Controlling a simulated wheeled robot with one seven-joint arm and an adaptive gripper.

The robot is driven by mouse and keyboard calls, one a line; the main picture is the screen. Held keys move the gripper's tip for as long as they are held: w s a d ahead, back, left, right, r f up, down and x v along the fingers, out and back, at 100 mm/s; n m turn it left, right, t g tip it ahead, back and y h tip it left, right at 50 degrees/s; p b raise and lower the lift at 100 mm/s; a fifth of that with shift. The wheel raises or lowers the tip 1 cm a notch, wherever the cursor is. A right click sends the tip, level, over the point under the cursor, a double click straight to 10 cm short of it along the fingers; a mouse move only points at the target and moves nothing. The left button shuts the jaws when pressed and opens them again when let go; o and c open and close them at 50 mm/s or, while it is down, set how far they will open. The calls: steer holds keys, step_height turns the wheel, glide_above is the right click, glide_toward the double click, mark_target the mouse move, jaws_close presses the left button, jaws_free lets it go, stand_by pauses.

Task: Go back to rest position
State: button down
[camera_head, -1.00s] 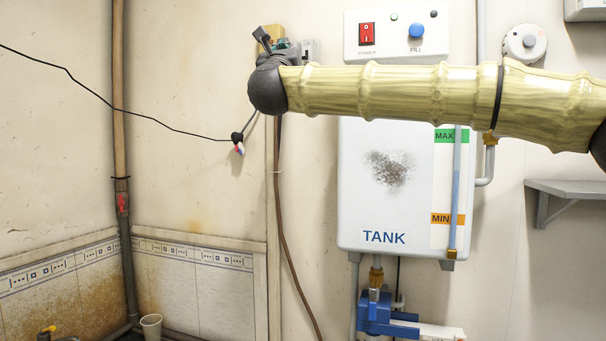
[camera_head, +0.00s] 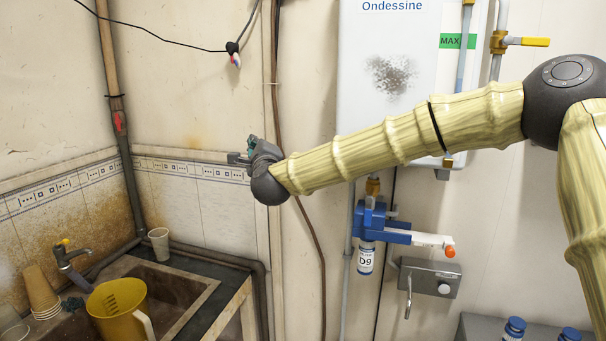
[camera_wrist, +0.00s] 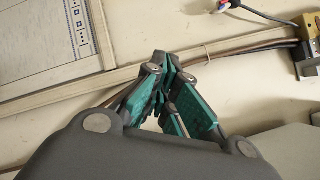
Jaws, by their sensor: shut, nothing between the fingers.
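My gripper (camera_head: 246,154) is at the end of my raised, bamboo-patterned arm, in front of the wall left of the white tank (camera_head: 385,75). It looks small and partly hidden behind my dark wrist joint in the head view. In the wrist view, my gripper (camera_wrist: 165,68) shows its green-padded fingers drawn together at the tips, with nothing between them. It touches nothing that I can see.
At lower left is a sink counter (camera_head: 222,320) with a yellow jug (camera_head: 118,308), a tap (camera_head: 66,252), stacked cups (camera_head: 40,290) and a white cup (camera_head: 159,243). A blue valve holder (camera_head: 372,222) with a bottle (camera_head: 366,260) hangs below the tank. Blue-capped bottles (camera_head: 515,328) stand at lower right.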

steer(key=s+d+f+n+g+b, duration=0.1)
steer(key=s+f+n+g, duration=0.15)
steer(key=f, duration=1.25)
steer(key=s+d+f+n+g, duration=0.2)
steer(key=s+f+n, duration=0.15)
steer(key=f, duration=1.15)
steer(key=s+d+f+n+g, duration=0.2)
steer(key=s+f, duration=0.2)
steer(key=f, duration=0.4)
steer(key=s+d+f+n+g+b, duration=0.1)
steer(key=s+d+f+n, duration=0.15)
steer(key=s+f, duration=0.4)
steer(key=s+d+f+n+g, duration=0.1)
steer(key=s+d+f+g, duration=0.15)
steer(key=f, duration=0.75)
steer(key=s+d+f+n+g+h+b, duration=0.1)
steer(key=s+d+f+n+g, duration=0.1)
steer(key=s+d+f, duration=0.55)
steer(key=s+d+f+n+g+h+b, duration=0.1)
steer(key=s+d+f+n+g+h, duration=0.3)
steer(key=s+f, duration=0.7)
steer(key=s+d+f+n+g, duration=0.1)
steer(key=s+d, duration=0.5)
steer(key=s, duration=0.5)
steer(key=s+d+f+n+g, duration=0.1)
steer(key=s+d+n, duration=0.1)
steer(key=s+d, duration=0.5)
steer(key=s, duration=0.4)
steer(key=shift+s+g+b, duration=0.35)
steer(key=shift+s+g, duration=0.05)
